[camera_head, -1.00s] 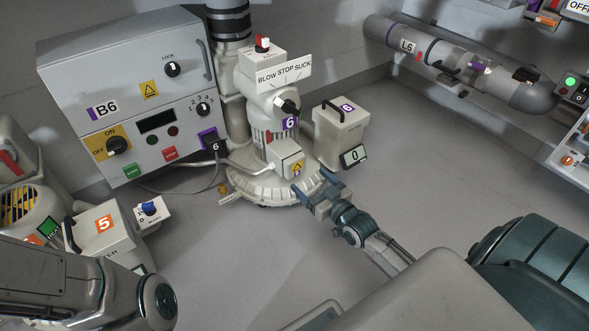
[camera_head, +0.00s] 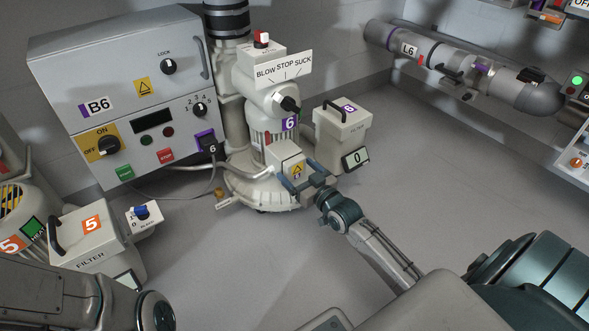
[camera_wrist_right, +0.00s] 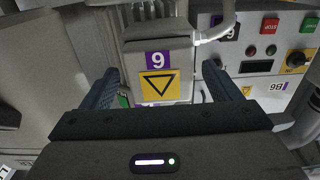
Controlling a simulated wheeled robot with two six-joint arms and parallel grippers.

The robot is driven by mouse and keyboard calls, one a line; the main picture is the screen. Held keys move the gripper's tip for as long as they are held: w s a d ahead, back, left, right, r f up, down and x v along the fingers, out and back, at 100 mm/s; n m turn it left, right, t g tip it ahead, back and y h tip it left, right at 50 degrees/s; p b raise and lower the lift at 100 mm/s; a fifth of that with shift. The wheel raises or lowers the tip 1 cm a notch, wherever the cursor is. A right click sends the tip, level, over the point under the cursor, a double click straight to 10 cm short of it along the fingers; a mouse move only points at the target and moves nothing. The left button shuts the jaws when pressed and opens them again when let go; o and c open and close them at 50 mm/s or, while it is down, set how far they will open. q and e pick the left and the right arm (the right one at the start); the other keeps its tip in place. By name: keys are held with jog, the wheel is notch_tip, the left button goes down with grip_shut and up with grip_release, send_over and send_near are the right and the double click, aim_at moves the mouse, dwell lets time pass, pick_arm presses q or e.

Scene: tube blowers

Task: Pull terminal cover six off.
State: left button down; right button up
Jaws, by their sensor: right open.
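Terminal cover six (camera_head: 287,163) is a pale box with a yellow warning triangle on the side of blower six (camera_head: 268,125), in the middle of the head view. The cover also shows in the right wrist view (camera_wrist_right: 158,60), with a purple 6 label above the triangle, upside down there. My right gripper (camera_head: 304,181) is open at the cover. In the right wrist view its two blue-grey fingers stand on either side of the cover, with gaps visible.
Control box B6 (camera_head: 125,90) stands left of the blower, and a grey cable runs from its plug 6 (camera_head: 209,146). A filter box (camera_head: 342,133) with a 0 display stands close on the right. Filter 5 (camera_head: 84,238) stands at the lower left. The floor at right is clear.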

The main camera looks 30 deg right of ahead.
aim_at(297, 170)
dwell(0.6)
jog(key=c, duration=1.3)
jog(key=shift+s+d+r+p, duration=0.1)
jog(key=shift+s+p, duration=1.25)
jog(key=shift+s, duration=0.15)
jog(key=shift+s+d+p, duration=0.15)
jog(key=shift+s+p, duration=0.95)
jog(key=shift+s, duration=0.4)
